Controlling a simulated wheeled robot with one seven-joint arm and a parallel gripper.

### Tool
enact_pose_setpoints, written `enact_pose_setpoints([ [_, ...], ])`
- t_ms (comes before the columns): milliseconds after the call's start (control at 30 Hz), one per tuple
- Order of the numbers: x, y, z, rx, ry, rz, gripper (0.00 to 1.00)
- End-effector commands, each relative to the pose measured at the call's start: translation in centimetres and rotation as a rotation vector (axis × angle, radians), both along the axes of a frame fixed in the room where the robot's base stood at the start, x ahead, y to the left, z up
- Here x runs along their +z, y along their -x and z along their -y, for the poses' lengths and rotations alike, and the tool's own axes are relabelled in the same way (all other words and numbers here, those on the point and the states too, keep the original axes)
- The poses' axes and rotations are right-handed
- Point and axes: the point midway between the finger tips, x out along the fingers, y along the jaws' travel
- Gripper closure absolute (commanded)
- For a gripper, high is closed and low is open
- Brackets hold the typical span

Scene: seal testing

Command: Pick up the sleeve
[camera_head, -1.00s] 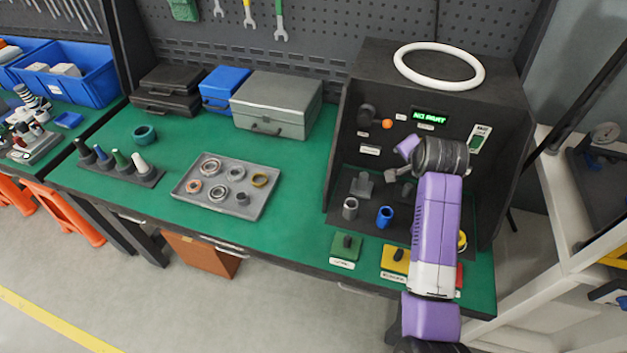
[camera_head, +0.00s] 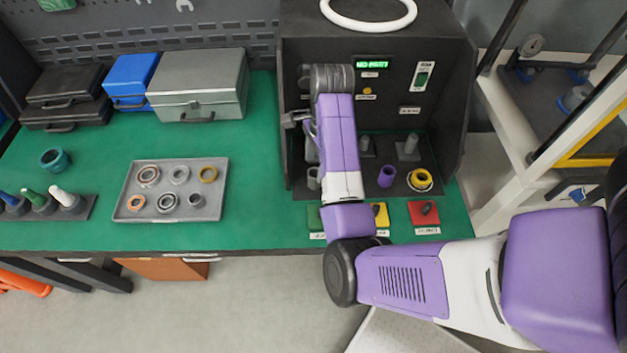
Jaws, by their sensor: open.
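I cannot tell for sure which piece is the sleeve. Several small hollow cylinders stand in a row inside the dark test box: a grey one (camera_head: 313,178) at the left, partly behind my arm, and a purple one (camera_head: 387,175) to the right of my forearm. A blue one seen earlier is now hidden behind my arm. My gripper (camera_head: 291,120) is open at the left of the box opening, above and behind the grey cylinder. Its fingers are small and partly hidden, with nothing visible between them.
The grey tray (camera_head: 222,163) holds several rings. The test box (camera_head: 458,105) has side walls, grey posts (camera_head: 408,146) and a yellow ring (camera_head: 421,180). A red pad (camera_head: 424,212) lies in front. Cases (camera_head: 198,85) stand behind the tray.

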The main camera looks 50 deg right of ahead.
Motion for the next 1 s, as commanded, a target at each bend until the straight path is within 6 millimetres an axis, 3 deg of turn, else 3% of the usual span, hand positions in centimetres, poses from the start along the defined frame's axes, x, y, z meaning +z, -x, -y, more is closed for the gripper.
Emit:
enact_pose_setpoints([
  [400, -4.7, -0.2, -0.6, 0.002, -0.001, 0.000, 0.40],
  [700, -5.3, -0.3, -0.6, 0.001, 0.000, 0.002, 0.40],
  [1000, -5.3, -0.3, -0.6, 0.001, 0.000, 0.002, 0.97],
])
